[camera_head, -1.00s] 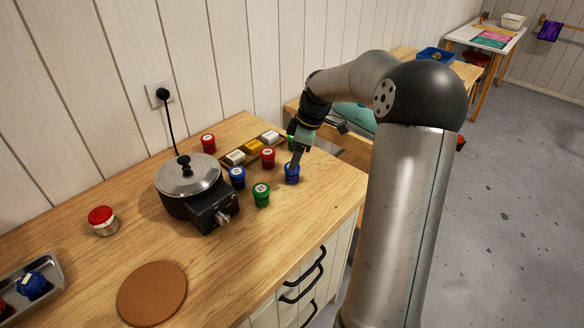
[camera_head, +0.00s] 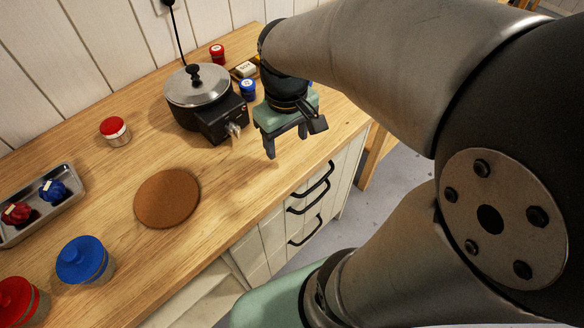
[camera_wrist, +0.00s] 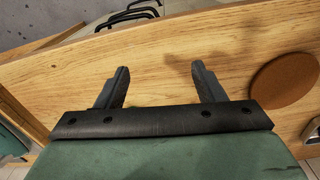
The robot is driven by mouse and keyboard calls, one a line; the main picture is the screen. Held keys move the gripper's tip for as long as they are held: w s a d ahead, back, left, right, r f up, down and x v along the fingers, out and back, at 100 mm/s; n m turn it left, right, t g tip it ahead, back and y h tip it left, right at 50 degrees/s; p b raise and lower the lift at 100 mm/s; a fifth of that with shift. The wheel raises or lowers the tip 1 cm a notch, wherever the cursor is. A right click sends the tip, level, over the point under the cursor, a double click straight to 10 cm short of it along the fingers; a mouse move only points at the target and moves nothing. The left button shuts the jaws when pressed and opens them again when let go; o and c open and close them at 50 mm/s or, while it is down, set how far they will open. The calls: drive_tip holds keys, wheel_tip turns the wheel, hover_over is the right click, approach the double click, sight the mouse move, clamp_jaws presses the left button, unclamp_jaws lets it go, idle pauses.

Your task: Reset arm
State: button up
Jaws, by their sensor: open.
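My gripper (camera_head: 287,142) is open and empty above the wooden counter, right of the black pot with its metal lid (camera_head: 197,88). In the wrist view, the two fingers of my gripper (camera_wrist: 160,85) stand apart with bare counter (camera_wrist: 150,65) below them and nothing between. My arm reaches in from the right of the head view and hides the right end of the counter and most of the small jars there.
A round cork mat (camera_head: 167,198) lies in front of the pot. A red-lidded jar (camera_head: 115,130), a metal tray (camera_head: 42,212) with red and blue items, and a large blue-lidded jar (camera_head: 84,260) are to the left. Drawers with black handles (camera_head: 308,195) face the front.

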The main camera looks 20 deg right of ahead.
drive_tip(key=s+a+f+m, duration=0.1)
drive_tip(key=s+f+m, duration=0.1)
drive_tip(key=s, duration=0.5)
drive_tip(key=shift+s+a+f+m, duration=0.3)
drive_tip(key=shift+a+f, duration=0.05)
drive_tip(key=shift+a, duration=0.05)
